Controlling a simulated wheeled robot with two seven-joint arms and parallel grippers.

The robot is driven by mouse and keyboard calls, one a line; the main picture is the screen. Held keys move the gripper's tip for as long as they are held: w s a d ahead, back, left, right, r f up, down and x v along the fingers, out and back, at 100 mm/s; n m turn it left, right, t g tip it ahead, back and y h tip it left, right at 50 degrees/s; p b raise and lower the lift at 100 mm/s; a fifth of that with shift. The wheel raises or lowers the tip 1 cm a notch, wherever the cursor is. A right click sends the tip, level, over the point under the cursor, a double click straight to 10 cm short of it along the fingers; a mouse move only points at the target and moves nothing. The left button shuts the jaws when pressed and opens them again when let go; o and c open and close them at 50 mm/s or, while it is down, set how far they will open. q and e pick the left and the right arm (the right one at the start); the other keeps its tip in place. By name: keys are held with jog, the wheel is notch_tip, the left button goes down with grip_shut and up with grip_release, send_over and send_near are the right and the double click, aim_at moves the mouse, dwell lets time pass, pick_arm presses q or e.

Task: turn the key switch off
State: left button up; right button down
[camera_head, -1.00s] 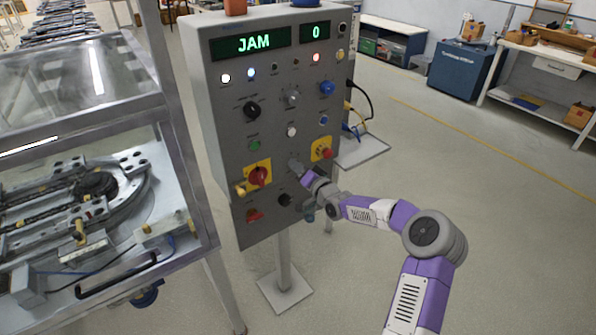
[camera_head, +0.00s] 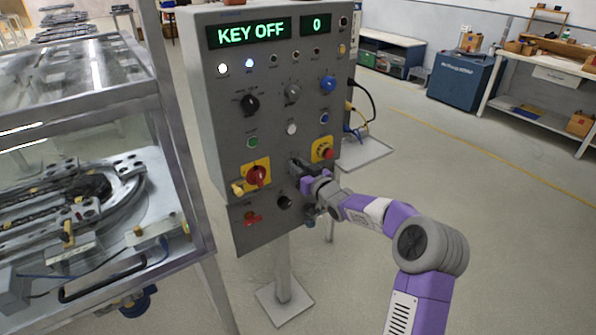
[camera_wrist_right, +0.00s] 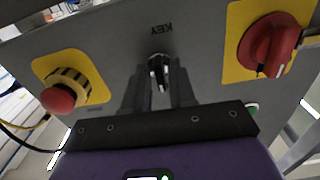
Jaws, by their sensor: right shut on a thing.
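The key switch (camera_wrist_right: 158,61) sits under the upside-down label KEY on the grey control panel (camera_head: 222,105). In the right wrist view my right gripper (camera_wrist_right: 158,82) has its two dark fingers closed around the key. In the head view my right gripper (camera_head: 297,168) reaches the lower middle of the panel and hides most of the switch. The display (camera_head: 248,32) reads KEY OFF in green, and the smaller display (camera_head: 315,25) beside it reads 0. My left gripper is not in view.
A red rotary switch (camera_head: 256,176) on a yellow plate is left of my gripper, and a red push button (camera_head: 328,153) on yellow is right of it. A glazed machine frame (camera_head: 178,150) stands at the left. The floor at the right is open.

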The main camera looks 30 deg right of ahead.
jog(key=shift+n, duration=0.4)
jog(key=c, duration=1.2)
grip_release()
jog(key=s, duration=0.5)
jog(key=s+p, duration=0.1)
jog(key=s, duration=0.1)
jog(key=shift+s+d, duration=0.3)
